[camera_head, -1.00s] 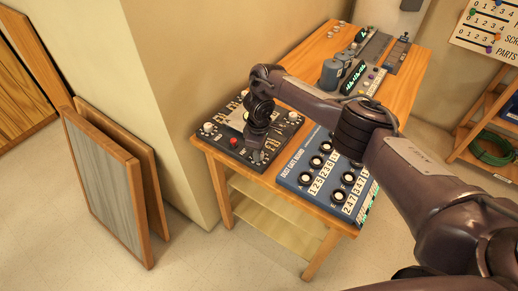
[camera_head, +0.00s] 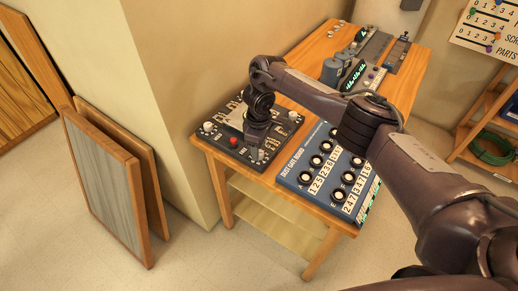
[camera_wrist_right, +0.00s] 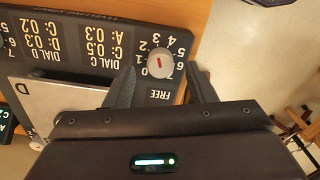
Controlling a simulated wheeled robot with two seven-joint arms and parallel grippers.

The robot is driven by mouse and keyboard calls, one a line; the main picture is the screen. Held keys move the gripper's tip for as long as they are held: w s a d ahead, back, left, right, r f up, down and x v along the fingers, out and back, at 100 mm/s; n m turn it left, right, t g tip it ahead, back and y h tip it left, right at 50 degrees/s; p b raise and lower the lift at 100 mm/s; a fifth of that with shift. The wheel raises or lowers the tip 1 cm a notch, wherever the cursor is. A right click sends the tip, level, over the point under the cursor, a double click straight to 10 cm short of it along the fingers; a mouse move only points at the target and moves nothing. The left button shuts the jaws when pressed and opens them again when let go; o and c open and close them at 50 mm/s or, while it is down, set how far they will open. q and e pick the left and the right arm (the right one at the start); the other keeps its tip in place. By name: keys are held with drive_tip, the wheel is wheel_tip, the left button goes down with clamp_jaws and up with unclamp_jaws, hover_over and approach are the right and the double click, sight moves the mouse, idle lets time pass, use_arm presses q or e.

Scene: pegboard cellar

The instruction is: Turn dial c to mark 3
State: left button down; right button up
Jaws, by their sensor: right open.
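The dark dial panel (camera_head: 222,128) lies on the near left end of the wooden table. In the right wrist view the panel appears upside down (camera_wrist_right: 75,42), with printed lines that include "DIAL C". A white round dial (camera_wrist_right: 160,65) with a red pointer line and numbers around it sits near the panel's edge. Its letter is not readable. My right gripper (camera_wrist_right: 163,75) is open, with one finger on each side of this dial; contact cannot be told. In the head view my right gripper (camera_head: 257,148) hangs over the panel's right part and hides some of it. My left gripper is not in view.
A blue board (camera_head: 296,178) with several black knobs lies right beside the panel. Grey devices (camera_head: 345,72) stand farther back on the table (camera_head: 405,85). A wall is close behind the panel. Framed boards (camera_head: 100,190) lean at the left. The floor in front is clear.

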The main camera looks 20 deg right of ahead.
wheel_tip(320, 180, up, 6)
drive_tip(key=p, duration=0.3)
drive_tip(key=shift+d, duration=0.1)
